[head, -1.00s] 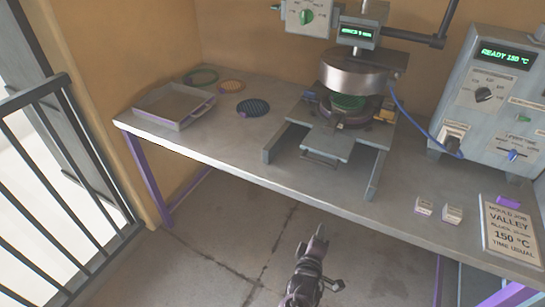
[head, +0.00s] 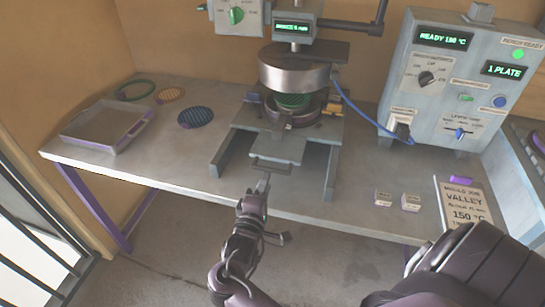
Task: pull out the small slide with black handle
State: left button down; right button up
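The press (head: 298,72) stands on the bench with a round metal upper part over a green disc (head: 293,101). A small grey slide (head: 277,148) lies at the front of its stand, between two grey side rails. A dark bar handle (head: 271,166) runs along the slide's front edge. My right gripper (head: 263,184) is just in front of and below the handle, near the bench's front edge. It looks narrow from this angle, and I cannot tell whether its fingers are apart or touch the handle. My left gripper is out of view.
A control box (head: 458,85) stands at the right. Two small blocks (head: 411,203) and a sign (head: 466,207) are at the front right. Grey side rails flank the slide.

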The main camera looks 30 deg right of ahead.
jog(key=shift+w+d+r, duration=0.15)
jog(key=shift+w+d, duration=0.25)
jog(key=shift+w, duration=0.05)
jog(key=x, duration=0.6)
jog(key=shift+w+d, duration=0.2)
jog(key=shift+d, duration=0.1)
jog(key=shift+c, duration=0.4)
grip_shut()
jog(key=shift+s, duration=0.1)
